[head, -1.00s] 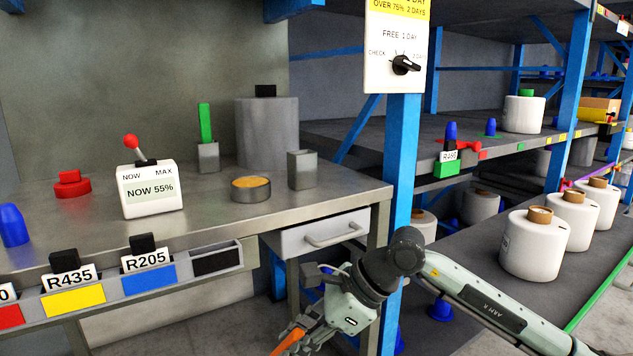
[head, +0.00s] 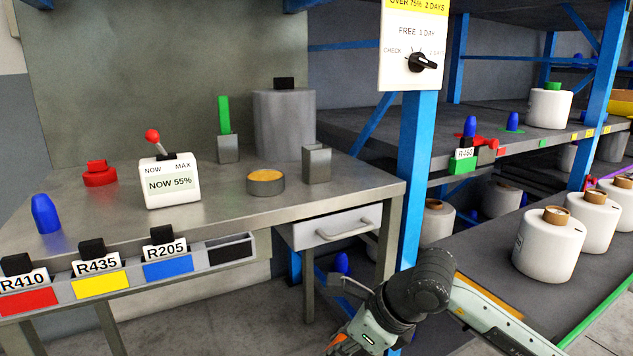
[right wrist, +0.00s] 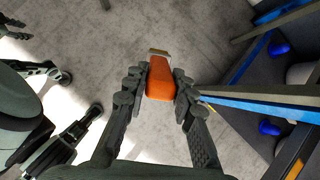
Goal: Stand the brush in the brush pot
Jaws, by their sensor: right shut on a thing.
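My right gripper (right wrist: 160,82) is shut on the brush (right wrist: 161,80), which has an orange handle and a tan end pointing away from the palm. In the head view, the right gripper is low at the bottom edge, in front of the bench, and only a bit of orange shows. On the bench stand two square grey metal pots. One (head: 316,164) stands near the right end and shows nothing sticking out. The other (head: 228,148), further back left, has a green stick (head: 224,115) upright in it. I cannot tell for certain which is the brush pot. My left gripper is not in view.
The steel bench (head: 225,203) also carries a round tin (head: 265,183), a grey cylinder (head: 284,128), a white gauge box (head: 170,184), a red knob and a blue cone. A blue post (head: 416,180) stands right of the bench. A drawer (head: 330,228) hangs below.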

